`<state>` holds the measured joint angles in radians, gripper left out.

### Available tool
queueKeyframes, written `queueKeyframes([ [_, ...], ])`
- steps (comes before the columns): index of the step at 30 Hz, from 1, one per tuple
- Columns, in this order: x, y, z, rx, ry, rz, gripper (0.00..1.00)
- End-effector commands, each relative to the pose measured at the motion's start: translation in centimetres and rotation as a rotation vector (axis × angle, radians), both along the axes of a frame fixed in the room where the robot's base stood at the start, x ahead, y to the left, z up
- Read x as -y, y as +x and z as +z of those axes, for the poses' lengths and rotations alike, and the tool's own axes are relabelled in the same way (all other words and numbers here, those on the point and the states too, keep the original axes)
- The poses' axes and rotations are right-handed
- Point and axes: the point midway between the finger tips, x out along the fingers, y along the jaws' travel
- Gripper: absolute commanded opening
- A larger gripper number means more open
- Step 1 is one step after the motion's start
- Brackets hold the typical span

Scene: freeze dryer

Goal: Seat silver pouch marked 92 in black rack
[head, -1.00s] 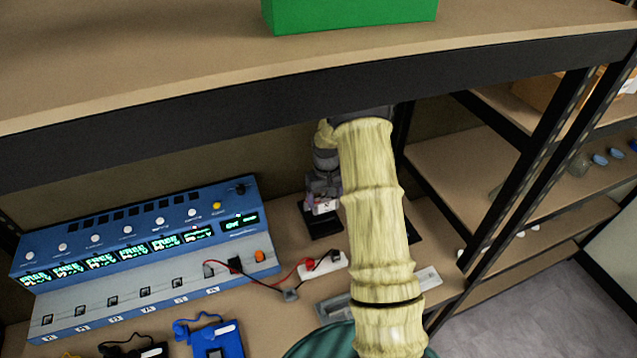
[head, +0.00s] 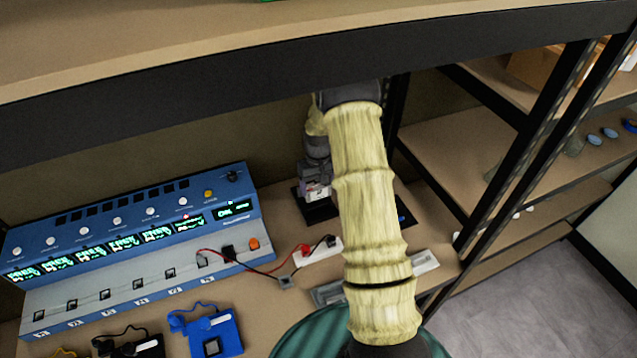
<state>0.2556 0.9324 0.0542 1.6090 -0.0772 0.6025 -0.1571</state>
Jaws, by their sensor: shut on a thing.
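My gripper (head: 316,182) is at the end of my pale-sleeved arm, low over the back of the bench. It is shut on a small greyish-mauve pouch with a white label (head: 319,192). The label is too small to read, so I cannot confirm the 92. The black rack (head: 318,213) is a dark base right below the pouch. My forearm covers much of it, and a dark edge with a blue spot shows again right of the arm. I cannot tell whether the pouch touches the rack.
A blue instrument (head: 135,240) with lit displays stands at left. A white connector block (head: 318,250) with red and black leads lies in front of the rack. A blue device (head: 212,335) lies at the front.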

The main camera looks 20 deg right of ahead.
Motion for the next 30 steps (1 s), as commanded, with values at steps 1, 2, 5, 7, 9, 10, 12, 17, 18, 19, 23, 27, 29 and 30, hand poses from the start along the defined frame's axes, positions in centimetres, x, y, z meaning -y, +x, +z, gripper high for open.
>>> queueKeyframes([
  [1, 0.0, 0.0, -0.7, 0.0, 0.0, 0.0, 0.5],
  [2, 0.0, 0.0, -1.0, 0.0, 0.0, 0.0, 0.5],
  [5, 0.0, 0.0, -1.8, 0.0, 0.0, 0.0, 0.5],
  [7, 0.0, 0.0, -2.3, 0.001, 0.0, 0.0, 0.5],
  [9, 0.0, 0.0, -2.8, 0.001, 0.0, 0.0, 0.5],
  [10, 0.0, 0.0, -3.0, 0.001, 0.0, 0.0, 0.5],
  [12, 0.0, 0.0, -3.3, 0.001, 0.0, 0.0, 0.5],
  [17, 0.1, 0.0, -3.5, 0.001, 0.0, -0.001, 0.5],
  [18, 0.1, 0.0, -3.5, 0.001, 0.0, -0.001, 0.5],
  [19, 0.1, 0.0, -3.5, 0.001, 0.0, -0.001, 0.5],
  [23, 0.0, 0.0, -3.5, 0.001, 0.0, 0.001, 0.5],
  [27, -0.1, 0.0, -3.5, 0.001, 0.0, 0.002, 0.5],
  [29, 0.0, 0.0, -3.5, 0.001, 0.0, 0.0, 0.5],
  [30, 0.1, 0.0, -3.5, 0.001, 0.0, -0.002, 0.5],
])
